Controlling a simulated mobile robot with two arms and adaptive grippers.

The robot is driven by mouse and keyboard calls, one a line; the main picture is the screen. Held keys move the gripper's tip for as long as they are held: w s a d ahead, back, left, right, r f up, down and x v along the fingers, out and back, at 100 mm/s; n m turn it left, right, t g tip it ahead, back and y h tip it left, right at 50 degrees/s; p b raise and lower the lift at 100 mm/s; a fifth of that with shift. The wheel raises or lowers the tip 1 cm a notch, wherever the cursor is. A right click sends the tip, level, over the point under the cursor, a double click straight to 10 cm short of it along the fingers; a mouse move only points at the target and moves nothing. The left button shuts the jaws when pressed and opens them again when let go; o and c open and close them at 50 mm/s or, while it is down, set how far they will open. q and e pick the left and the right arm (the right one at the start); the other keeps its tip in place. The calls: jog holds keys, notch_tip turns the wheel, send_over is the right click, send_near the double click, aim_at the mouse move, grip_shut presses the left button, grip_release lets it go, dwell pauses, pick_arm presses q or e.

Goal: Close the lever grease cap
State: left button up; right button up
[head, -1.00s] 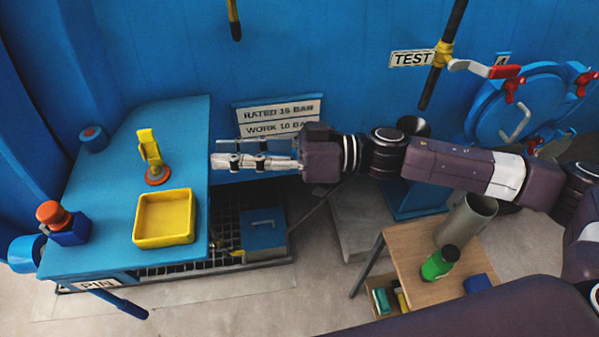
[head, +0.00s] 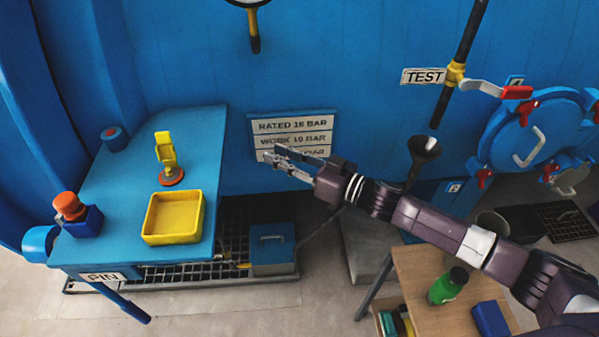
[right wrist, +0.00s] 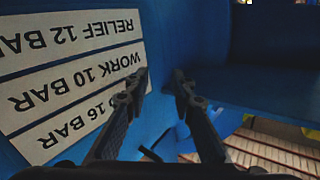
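A yellow upright lever-like part, which looks like the grease cap (head: 165,149), stands on an orange-red round base (head: 171,176) on the blue bench (head: 205,130). The yellow flap is raised up from its base. My right gripper (head: 270,157) is to the right of it, past the bench's right edge, in front of the rating sign. In the right wrist view, the fingers of the right gripper (right wrist: 158,78) are apart with nothing between them. My left gripper is not in view.
A yellow tray (head: 149,228) sits in front of the cap. An orange-topped blue block (head: 82,222) stands at the bench's left. The rating sign (head: 318,125) is on the blue wall. A wooden stand (head: 415,270) with a green bottle (head: 446,286) is at the lower right.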

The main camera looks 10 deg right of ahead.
jog(key=w+d+f+m+t+h, duration=0.1)
jog(key=w+d+f+m+h, duration=0.1)
jog(key=d+f, duration=0.3)
jog(key=shift+w+f+t+h, duration=0.45)
jog(key=shift+f+h, duration=0.25)
jog(key=shift+f, duration=1.55)
